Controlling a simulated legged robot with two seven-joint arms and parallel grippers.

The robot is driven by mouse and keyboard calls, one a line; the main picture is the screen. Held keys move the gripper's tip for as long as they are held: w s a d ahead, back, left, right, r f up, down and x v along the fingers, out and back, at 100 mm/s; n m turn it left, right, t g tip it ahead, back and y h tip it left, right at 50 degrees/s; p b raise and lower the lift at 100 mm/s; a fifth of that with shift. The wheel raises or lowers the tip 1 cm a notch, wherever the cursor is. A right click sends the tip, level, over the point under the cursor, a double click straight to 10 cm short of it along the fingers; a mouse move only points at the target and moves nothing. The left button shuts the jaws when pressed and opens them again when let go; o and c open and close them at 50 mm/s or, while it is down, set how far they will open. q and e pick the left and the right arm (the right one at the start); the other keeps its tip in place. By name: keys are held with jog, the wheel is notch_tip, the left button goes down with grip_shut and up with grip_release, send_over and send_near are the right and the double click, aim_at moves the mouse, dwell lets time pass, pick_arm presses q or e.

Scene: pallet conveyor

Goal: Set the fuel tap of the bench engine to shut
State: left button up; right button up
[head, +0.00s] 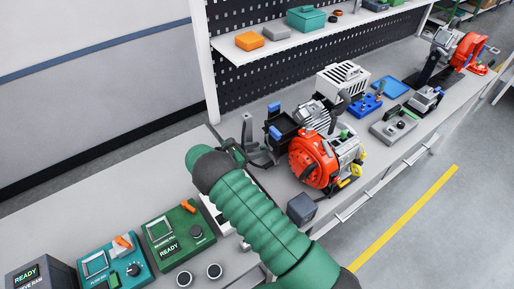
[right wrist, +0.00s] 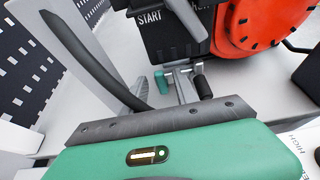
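The bench engine (head: 314,160), with a round red-orange cover, stands on the bench; the cover also shows in the right wrist view (right wrist: 265,28). A black box marked START (right wrist: 155,38) with a grey lever (right wrist: 186,18) is beside the cover. I cannot tell which part is the fuel tap. A small teal piece (right wrist: 160,82) shows below the box. My right gripper (head: 256,143) is left of the engine, near the black box. Its fingers look spread, with nothing seen between them. My left gripper is out of view.
A dark grey block (head: 301,208) stands in front of the engine, near my right forearm. Blue and grey devices (head: 393,124) lie to the right. A shelf with boxes (head: 306,18) is behind.

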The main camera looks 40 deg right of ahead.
jog(key=shift+d+f, duration=0.1)
jog(key=shift+d, duration=0.15)
jog(key=shift+w+f, duration=0.1)
jog(key=shift+c, duration=0.3)
grip_shut()
